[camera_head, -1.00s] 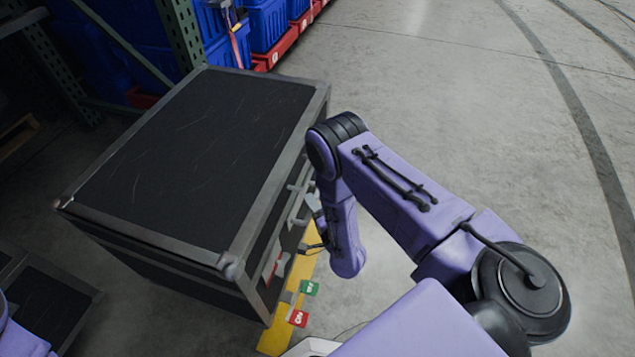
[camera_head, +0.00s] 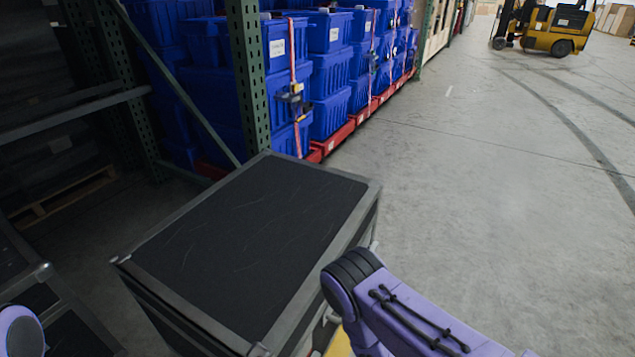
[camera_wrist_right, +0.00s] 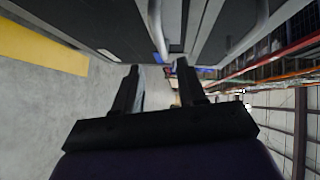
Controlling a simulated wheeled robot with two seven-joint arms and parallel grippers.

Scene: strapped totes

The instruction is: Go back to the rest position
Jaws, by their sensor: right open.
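My right gripper (camera_wrist_right: 158,82) shows in the right wrist view with its two dark fingers apart and nothing between them. It is close to the handled side of a dark case (camera_wrist_right: 90,25). In the head view my purple right arm comes in at the lower right, beside the black-topped case (camera_head: 255,235); its gripper is hidden there. My left gripper is not in view; only a purple piece of my left arm shows at the lower left edge.
Blue totes (camera_head: 330,80) with straps stand on red bases (camera_head: 370,112) behind a green rack post (camera_head: 247,75). A second dark case (camera_head: 40,300) is at the lower left. A yellow forklift (camera_head: 545,28) stands far back right. The concrete floor right of the case is clear.

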